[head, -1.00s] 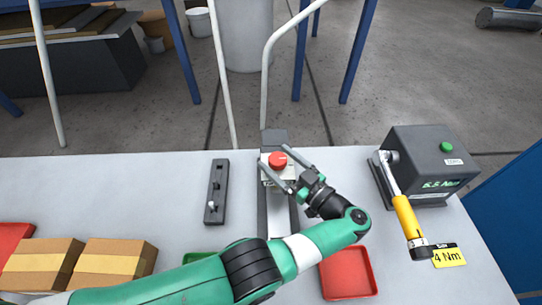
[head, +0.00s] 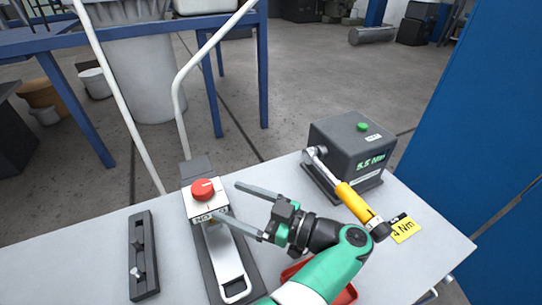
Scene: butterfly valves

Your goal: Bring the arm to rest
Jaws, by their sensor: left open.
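My left gripper (head: 226,200) is open and empty, with its two fingers pointing left. It sits just right of a red round knob (head: 203,189) on a white block (head: 207,210), on a dark long fixture (head: 191,172) on the table. The lower finger overlaps the right edge of the block in the picture; I cannot tell whether it touches. The knob is not between the fingers. My green arm comes up from the bottom edge. My right gripper is not in view.
A dark box (head: 340,140) with a green button and a lit display stands at the right, with a yellow-handled torque wrench (head: 355,203) at it. A yellow "4 Nm" card (head: 405,230) lies beside it. A red tray (head: 345,295) is partly behind my arm. A dark slotted bar (head: 143,255) lies left.

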